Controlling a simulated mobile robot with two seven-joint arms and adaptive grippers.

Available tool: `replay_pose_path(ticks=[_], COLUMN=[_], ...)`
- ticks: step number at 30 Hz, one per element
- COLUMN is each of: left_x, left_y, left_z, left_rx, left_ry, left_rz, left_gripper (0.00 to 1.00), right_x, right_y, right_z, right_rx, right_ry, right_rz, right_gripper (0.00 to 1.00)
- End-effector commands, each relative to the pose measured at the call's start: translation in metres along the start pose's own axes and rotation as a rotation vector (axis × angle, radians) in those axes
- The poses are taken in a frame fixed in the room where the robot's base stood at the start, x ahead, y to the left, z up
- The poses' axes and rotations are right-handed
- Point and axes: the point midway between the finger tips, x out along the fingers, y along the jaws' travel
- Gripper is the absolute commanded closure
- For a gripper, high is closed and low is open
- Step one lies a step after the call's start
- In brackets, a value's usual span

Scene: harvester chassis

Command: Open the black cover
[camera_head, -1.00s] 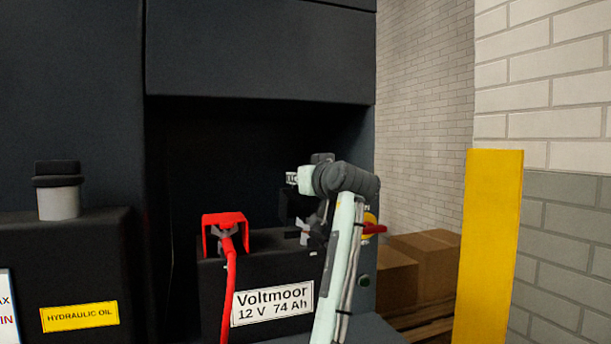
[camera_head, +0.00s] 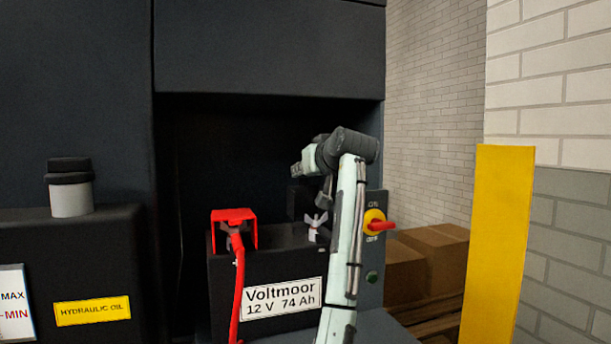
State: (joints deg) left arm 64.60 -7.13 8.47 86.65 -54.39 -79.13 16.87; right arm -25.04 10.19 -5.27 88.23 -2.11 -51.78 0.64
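The battery (camera_head: 230,293) with the Voltmoor label stands in the dark recess. A very dark boxy shape (camera_head: 299,203) above its right end looks like the black cover, but it blends into my gripper and the shadow. A bare metal terminal clamp (camera_head: 317,226) shows just below that shape. My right arm rises from the bottom edge and bends left over the battery's right end. My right gripper (camera_head: 322,195) appears to hang near the dark shape; its fingers are too dark to read. My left gripper is not in view.
A red cover (camera_head: 233,215) with a red cable sits on the battery's left end. Behind my arm is a panel with a red-handled switch (camera_head: 377,226). A yellow post (camera_head: 495,245) and cardboard boxes (camera_head: 436,255) stand right. A black hydraulic oil tank (camera_head: 90,255) stands left.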

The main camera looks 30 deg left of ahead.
Motion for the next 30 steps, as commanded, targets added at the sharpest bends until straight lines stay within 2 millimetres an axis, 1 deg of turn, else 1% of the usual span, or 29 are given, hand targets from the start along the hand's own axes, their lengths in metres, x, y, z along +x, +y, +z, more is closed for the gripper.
replay_pose_path(ticks=[1, 4, 12, 16, 20, 27, 30], left_x=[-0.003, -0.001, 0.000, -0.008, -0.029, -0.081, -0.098], left_y=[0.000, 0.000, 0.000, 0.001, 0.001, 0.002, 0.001], left_z=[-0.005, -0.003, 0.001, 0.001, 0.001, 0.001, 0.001], left_rx=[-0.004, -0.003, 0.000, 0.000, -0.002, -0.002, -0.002], left_ry=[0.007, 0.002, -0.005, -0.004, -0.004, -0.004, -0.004], left_rz=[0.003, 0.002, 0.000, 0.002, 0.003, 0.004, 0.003], left_gripper=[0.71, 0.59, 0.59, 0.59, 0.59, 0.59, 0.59], right_x=[-0.001, -0.001, -0.001, -0.001, -0.001, 0.000, 0.000], right_y=[0.000, 0.000, 0.000, 0.000, 0.000, 0.000, 0.000], right_z=[-0.001, -0.001, 0.000, 0.001, 0.001, 0.000, 0.000], right_rx=[0.000, 0.000, 0.000, 0.000, 0.000, 0.000, 0.000], right_ry=[0.000, 0.000, -0.002, -0.002, -0.002, -0.001, -0.001], right_rz=[0.000, 0.000, 0.000, 0.000, 0.000, 0.000, 0.000], right_gripper=[0.60, 0.60, 0.60, 0.60, 0.60, 0.60, 0.60])
